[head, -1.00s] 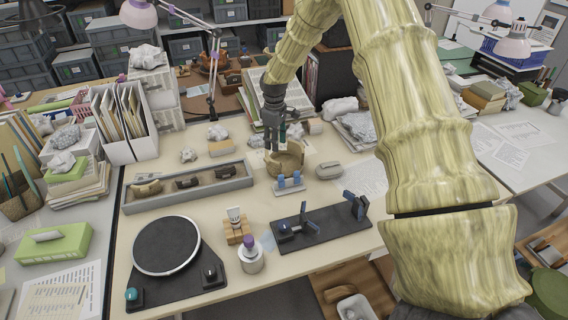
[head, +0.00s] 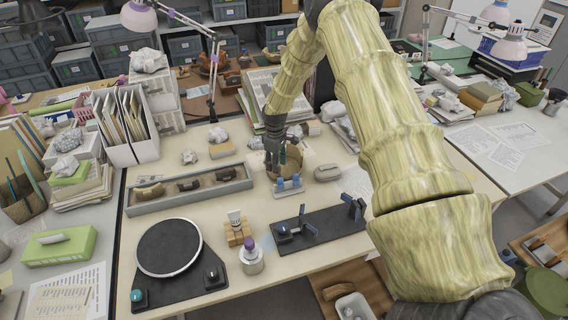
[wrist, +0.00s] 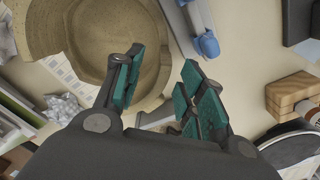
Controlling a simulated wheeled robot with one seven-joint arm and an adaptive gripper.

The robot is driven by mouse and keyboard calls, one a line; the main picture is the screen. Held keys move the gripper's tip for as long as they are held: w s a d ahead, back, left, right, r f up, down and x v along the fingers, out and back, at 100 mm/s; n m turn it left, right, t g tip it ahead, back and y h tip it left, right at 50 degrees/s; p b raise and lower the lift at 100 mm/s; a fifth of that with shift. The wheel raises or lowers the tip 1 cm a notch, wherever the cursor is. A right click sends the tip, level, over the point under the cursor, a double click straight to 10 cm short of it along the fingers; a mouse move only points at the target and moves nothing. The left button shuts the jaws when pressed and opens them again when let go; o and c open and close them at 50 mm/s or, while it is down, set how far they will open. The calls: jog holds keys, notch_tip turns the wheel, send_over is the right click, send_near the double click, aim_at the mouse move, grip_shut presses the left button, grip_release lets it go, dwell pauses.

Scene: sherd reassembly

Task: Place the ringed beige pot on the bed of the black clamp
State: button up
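The ringed beige pot (head: 293,156) stands on the table, partly hidden behind my gripper (head: 275,172) in the head view. In the wrist view the pot (wrist: 105,30) fills the upper left, its open mouth and inner rings showing. My gripper (wrist: 165,90) is open there. One teal-padded finger overlaps the pot's interior and the other is outside its right edge, so the rim runs between them. I cannot tell whether either finger touches it. The black clamp (head: 335,222), a dark base with blue jaws, lies to the right near the table's front edge; its bed is empty.
A small stand with blue parts (head: 288,186) is close in front of the pot. A grey tray with sherds (head: 190,190), a turntable (head: 168,248), a wooden block (head: 238,232) and a purple-capped bottle (head: 252,258) stand to the left. A grey object (head: 328,172) lies right of the pot.

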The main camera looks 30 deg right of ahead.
jog(key=shift+f, duration=0.25)
grip_shut()
jog(key=shift+w+r, duration=0.1)
jog(key=shift+r, duration=0.1)
dwell(0.4)
